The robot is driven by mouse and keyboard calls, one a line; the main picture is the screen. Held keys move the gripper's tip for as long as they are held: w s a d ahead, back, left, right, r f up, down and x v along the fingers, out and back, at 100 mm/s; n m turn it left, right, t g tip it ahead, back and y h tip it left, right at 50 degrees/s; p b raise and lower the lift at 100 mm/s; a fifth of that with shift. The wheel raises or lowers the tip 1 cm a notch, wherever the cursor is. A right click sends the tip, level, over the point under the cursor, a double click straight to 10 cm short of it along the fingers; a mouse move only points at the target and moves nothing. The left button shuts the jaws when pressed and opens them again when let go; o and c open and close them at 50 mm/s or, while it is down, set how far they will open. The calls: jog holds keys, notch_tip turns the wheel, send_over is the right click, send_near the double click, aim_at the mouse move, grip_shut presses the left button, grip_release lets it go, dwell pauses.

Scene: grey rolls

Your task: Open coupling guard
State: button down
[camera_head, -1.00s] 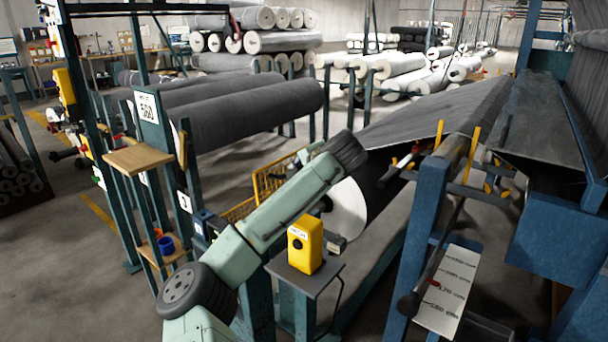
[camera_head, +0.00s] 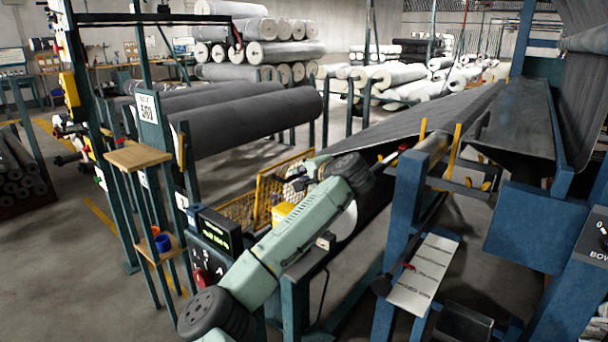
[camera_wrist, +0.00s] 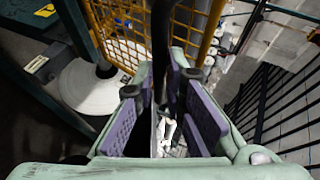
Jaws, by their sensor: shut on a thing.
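The coupling guard is a yellow mesh panel (camera_head: 268,196) beside the dark roll. In the wrist view its mesh (camera_wrist: 196,22) fills the top middle. My gripper (camera_wrist: 162,88) has its purple pads on both sides of a dark upright bar (camera_wrist: 160,45) in front of the mesh, and is shut on it. This bar looks like the guard's handle; how it joins the mesh is not clear. In the head view my gripper (camera_head: 300,178) is at the panel's right part, small and partly hidden by my wrist. My arm hides the panel's lower right.
A yellow box (camera_head: 282,212) on a stand is mostly behind my arm. A dark panel with a green-lit display (camera_head: 217,232) stands left of my arm. A white roll end (camera_wrist: 88,88) lies left of my gripper. The blue machine frame (camera_head: 403,230) stands right.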

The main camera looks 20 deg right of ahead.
jog(key=shift+w+a+f, duration=0.1)
jog(key=shift+a+f, duration=0.15)
jog(key=shift+f, duration=0.4)
jog(key=c, duration=1.8)
grip_release()
jog(key=shift+w+f, duration=0.1)
jog(key=shift+o, duration=0.7)
jog(key=shift+d+r, duration=0.1)
jog(key=shift+r, duration=0.15)
jog(key=v, duration=1.2)
jog(key=shift+r, duration=0.15)
